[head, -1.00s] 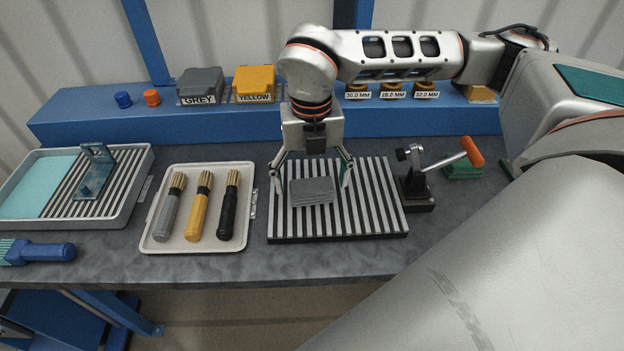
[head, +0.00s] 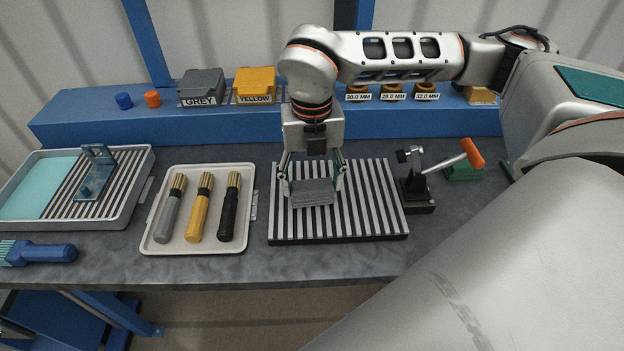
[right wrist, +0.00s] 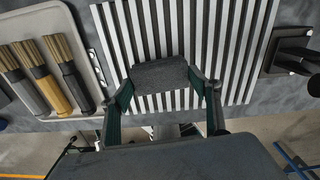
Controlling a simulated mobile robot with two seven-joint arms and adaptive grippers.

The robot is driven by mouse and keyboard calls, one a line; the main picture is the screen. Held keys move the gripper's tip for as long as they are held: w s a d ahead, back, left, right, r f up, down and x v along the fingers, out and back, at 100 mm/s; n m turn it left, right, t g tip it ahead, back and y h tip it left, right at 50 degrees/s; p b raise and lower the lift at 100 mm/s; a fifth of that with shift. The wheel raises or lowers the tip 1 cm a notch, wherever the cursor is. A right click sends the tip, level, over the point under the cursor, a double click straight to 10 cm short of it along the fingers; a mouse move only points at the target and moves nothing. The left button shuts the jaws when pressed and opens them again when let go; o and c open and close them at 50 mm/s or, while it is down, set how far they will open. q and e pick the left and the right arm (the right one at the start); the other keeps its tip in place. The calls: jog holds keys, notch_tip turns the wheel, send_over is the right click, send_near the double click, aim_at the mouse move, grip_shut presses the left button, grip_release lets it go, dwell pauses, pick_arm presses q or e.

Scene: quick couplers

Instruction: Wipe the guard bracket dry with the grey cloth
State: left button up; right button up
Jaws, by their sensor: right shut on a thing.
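The grey cloth (head: 312,193), a folded block, is on the slatted rack (head: 375,215). My right gripper (head: 312,184) is above the rack and shut on the cloth, a finger on each side. In the right wrist view the cloth (right wrist: 160,73) sits between the two fingertips (right wrist: 164,82) over the slats. I cannot tell whether the cloth touches the slats. The guard bracket (head: 96,175), a blue-grey angled plate, stands on the ribbed part of the grey tray (head: 122,212) at the far left. My left gripper is not in view.
A pale tray (head: 152,243) holds grey, yellow and black couplers between the bracket tray and the rack. A clamp with an orange handle (head: 472,153) stands right of the rack. A blue brush (head: 45,253) lies front left. GREY and YELLOW bins (head: 254,84) stand on the blue shelf behind.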

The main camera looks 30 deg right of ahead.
aim_at(312, 186)
jog(key=shift+r+p, duration=1.15)
jog(key=shift+r, duration=0.85)
jog(key=shift+r+p, duration=0.8)
jog(key=shift+r, duration=0.65)
jog(key=shift+o, duration=0.5)
jog(key=shift+c, duration=0.5)
